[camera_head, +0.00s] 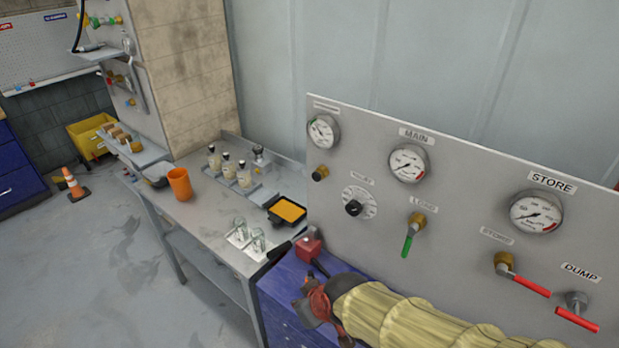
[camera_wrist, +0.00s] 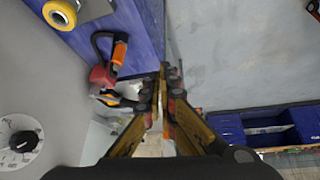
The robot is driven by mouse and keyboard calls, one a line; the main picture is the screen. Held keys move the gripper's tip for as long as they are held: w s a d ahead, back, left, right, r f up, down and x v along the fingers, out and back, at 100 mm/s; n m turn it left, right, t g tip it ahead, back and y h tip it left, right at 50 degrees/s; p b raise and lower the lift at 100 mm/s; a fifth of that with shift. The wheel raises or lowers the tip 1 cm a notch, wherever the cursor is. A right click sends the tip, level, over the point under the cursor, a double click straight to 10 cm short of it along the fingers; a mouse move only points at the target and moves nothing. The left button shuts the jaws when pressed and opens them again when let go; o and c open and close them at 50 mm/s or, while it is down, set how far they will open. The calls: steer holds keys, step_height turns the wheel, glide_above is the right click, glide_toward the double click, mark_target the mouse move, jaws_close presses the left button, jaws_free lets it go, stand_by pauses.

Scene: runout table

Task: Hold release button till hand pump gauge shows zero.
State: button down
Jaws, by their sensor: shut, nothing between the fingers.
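The hand pump seems to be the red piece with a black bar (camera_head: 308,248) on the blue bench, left of the gauge panel. It also shows left of my fingers in the wrist view (camera_wrist: 102,77), with an orange grip. A round white-faced piece with a yellow rim (camera_wrist: 60,14) shows beyond it; I cannot tell whether it is the pump's gauge, and no reading shows. I cannot make out the release button. My gripper (camera_head: 318,305) is shut and empty near the pump, also in the wrist view (camera_wrist: 168,72), apart from it in that picture. My sleeved arm hides part of the bench.
The grey panel (camera_head: 450,205) stands close behind my arm, with gauges, a green-handled valve (camera_head: 410,240) and red-handled valves (camera_head: 525,285). A grey table (camera_head: 205,205) at left holds an orange cup (camera_head: 180,184), bottles, glasses and a black-rimmed orange tray (camera_head: 287,210).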

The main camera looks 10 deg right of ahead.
steer(key=w+a+n+t+p, duration=0.1)
steer(key=w+n+t, duration=0.5)
steer(key=w, duration=0.7)
steer(key=w+d+r+n+t+h, duration=0.1)
steer(key=w+d+r+n+t, duration=0.1)
steer(key=r, duration=0.4)
steer(key=w+d+r+n+t+h, duration=0.2)
steer(key=d+r+n+t, duration=0.1)
steer(key=r+t, duration=0.1)
steer(key=shift+w+r+n+h, duration=0.3)
steer(key=shift+r+n, duration=0.1)
steer(key=shift+r, duration=0.5)
glide_toward(317, 177)
steer(key=w+a, duration=0.4)
steer(key=a, duration=0.1)
steer(key=w+d, duration=0.3)
steer(key=shift+w+f, duration=0.15)
